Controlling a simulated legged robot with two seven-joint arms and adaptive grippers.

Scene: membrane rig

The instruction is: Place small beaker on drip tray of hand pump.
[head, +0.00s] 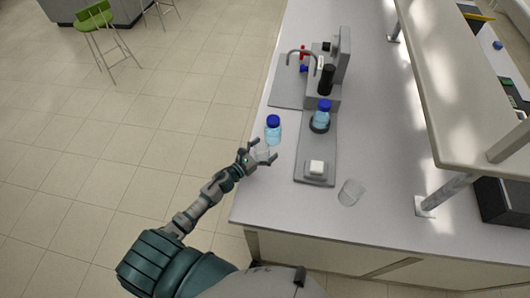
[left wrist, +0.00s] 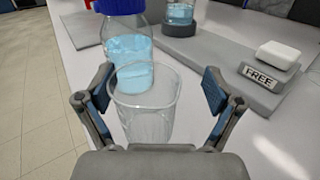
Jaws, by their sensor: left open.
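A clear, empty beaker (left wrist: 145,112) stands upright on the bench between the fingers of my left gripper (left wrist: 158,78), with a gap at each side. In the head view this beaker (head: 262,153) is partly hidden by the gripper (head: 268,151), which is open at the bench's left edge. A second clear beaker (head: 351,192) sits farther right. I cannot tell from size which is the small one. The apparatus that looks like the hand pump (head: 326,80) has a curved spout over a flat grey plate (head: 285,88), apparently the drip tray. My right gripper is out of view.
A blue-capped bottle (head: 273,128) of blue liquid stands just behind the beaker. Another blue-capped bottle (head: 322,114) sits on a grey base plate (head: 315,146) with a white block (head: 316,167) and a "FREE" label (left wrist: 258,76). A raised shelf (head: 450,90) overhangs the right.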

